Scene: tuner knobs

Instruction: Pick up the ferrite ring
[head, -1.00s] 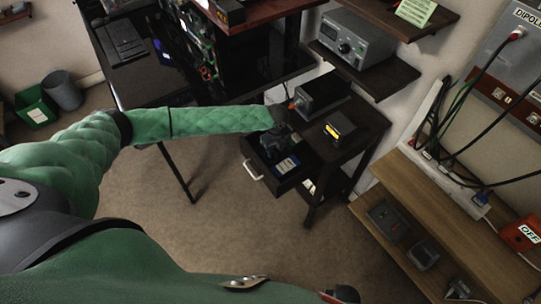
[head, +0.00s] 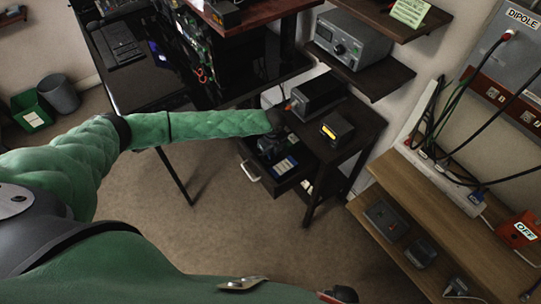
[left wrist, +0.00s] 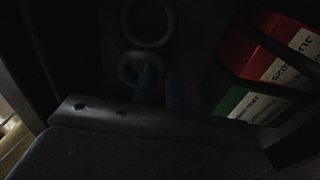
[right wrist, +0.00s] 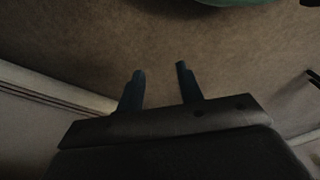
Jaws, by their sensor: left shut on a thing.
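Two dark ferrite rings show in the dim left wrist view, one (left wrist: 149,21) at the top and a nearer ring (left wrist: 127,68) below it. Both lie in the open drawer (head: 262,179). My left gripper (left wrist: 162,76) reaches down into this drawer, with one finger overlapping the nearer ring; it is shut on that ring. In the head view the left gripper (head: 270,148) is dark and the ring is hidden. My right gripper (right wrist: 160,69) is open and empty, with carpet behind it.
Red (left wrist: 279,52) and green (left wrist: 246,106) boxes sit beside the rings in the drawer. A black device with a yellow display (head: 337,129) and a black box (head: 316,92) stand on the dark table above. Wooden shelves (head: 404,197) are at right. The carpet in front is clear.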

